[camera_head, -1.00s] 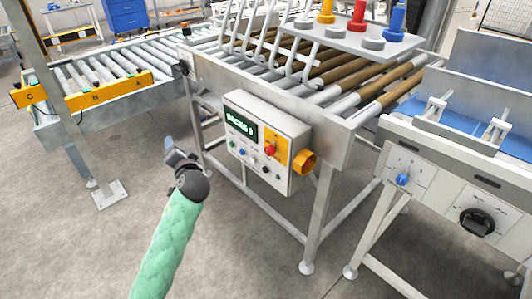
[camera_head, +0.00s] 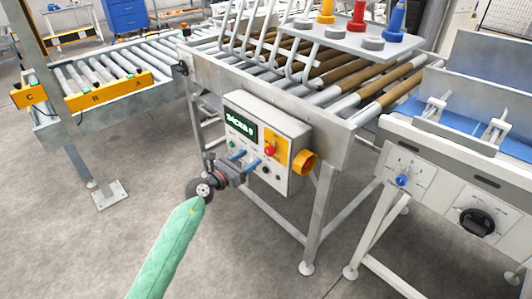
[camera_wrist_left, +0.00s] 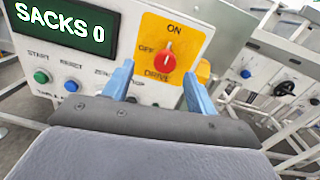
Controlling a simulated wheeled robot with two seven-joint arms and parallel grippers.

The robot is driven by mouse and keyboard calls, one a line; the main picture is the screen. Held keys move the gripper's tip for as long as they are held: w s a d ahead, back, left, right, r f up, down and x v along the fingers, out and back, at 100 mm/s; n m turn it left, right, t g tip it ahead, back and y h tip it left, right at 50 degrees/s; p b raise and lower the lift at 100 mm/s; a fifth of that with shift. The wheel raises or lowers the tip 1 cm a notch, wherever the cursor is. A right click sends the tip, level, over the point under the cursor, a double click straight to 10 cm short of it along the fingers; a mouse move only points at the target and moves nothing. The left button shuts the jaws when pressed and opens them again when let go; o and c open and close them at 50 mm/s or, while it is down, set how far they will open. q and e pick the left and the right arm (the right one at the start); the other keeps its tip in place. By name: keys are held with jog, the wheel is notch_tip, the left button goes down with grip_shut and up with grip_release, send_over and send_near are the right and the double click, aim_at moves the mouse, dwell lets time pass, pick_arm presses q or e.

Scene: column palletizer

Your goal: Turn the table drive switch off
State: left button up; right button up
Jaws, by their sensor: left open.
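The table drive switch is a red knob (camera_head: 270,151) on a yellow plate on the control box (camera_head: 290,126). In the left wrist view the red knob (camera_wrist_left: 165,64) has ON printed above, OFF at its left and DRIVE below. Its pale mark points up toward ON. My left gripper (camera_head: 246,160) is open in front of the box, its blue fingers pointing at the panel. In the left wrist view the knob appears between the two fingertips; contact is not visible. My right gripper is not in view.
The box's display (camera_wrist_left: 65,27) reads SACKS 0. Green, blue and other buttons sit below it. An orange part (camera_head: 304,162) sticks out at the box's right side. Another cabinet with a blue knob (camera_head: 402,180) and a black knob (camera_head: 477,222) stands at right.

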aim_at(267, 152)
pick_arm(q)
jog(key=d, duration=0.1)
jog(key=m, duration=0.1)
jog(key=w+d+g, duration=0.1)
jog(key=shift+d+f+m+p, duration=0.25)
jog(key=shift+d+m+p, duration=0.05)
jog(key=shift+p, duration=0.05)
jog(key=p+x, duration=0.1)
jog(key=x, duration=0.3)
jog(key=shift+w+d, duration=0.15)
jog(key=shift+w, duration=0.05)
jog(key=shift+w+d+f, duration=0.1)
jog(key=shift+w+d, duration=0.15)
jog(key=shift+d, duration=0.1)
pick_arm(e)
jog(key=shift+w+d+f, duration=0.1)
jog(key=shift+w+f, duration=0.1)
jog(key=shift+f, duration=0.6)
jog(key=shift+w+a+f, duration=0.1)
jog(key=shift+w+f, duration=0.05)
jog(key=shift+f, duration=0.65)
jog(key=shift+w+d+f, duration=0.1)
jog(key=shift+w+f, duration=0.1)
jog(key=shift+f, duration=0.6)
pick_arm(q)
jog(key=c, duration=1)
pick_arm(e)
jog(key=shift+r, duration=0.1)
